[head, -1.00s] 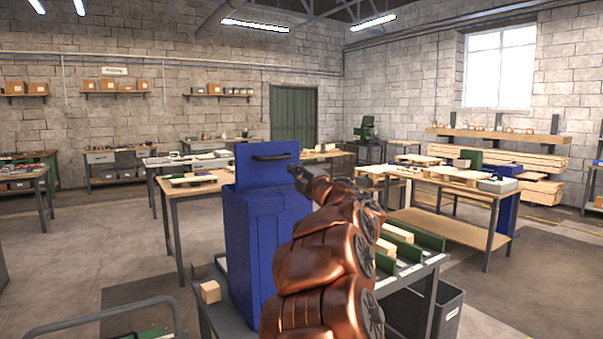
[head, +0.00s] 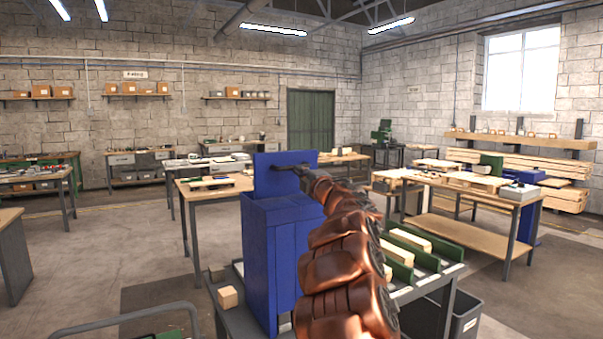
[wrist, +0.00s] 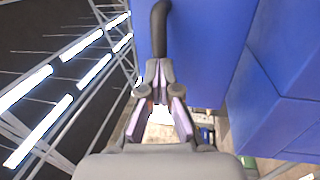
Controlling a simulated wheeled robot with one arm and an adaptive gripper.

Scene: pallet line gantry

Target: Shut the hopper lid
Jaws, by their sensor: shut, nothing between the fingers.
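The blue hopper (head: 268,245) stands on a grey cart, left of my arm in the head view. Its blue lid (head: 265,180) is raised, standing roughly upright at the top. A dark bar handle (head: 284,167) is on the lid's face; in the wrist view the handle (wrist: 160,28) runs toward my fingertips against the blue lid (wrist: 205,50). My gripper (wrist: 158,72) is shut and empty, its tips at the handle's near end. I cannot tell whether they touch it. In the head view my gripper (head: 302,170) partly covers the handle's right end.
Green racks with wooden blocks (head: 410,240) lie on the cart right of my arm. A loose wooden block (head: 228,297) sits at the cart's left. A grey bin (head: 466,318) stands at the right. Workbenches (head: 470,188) stand behind; open floor lies left.

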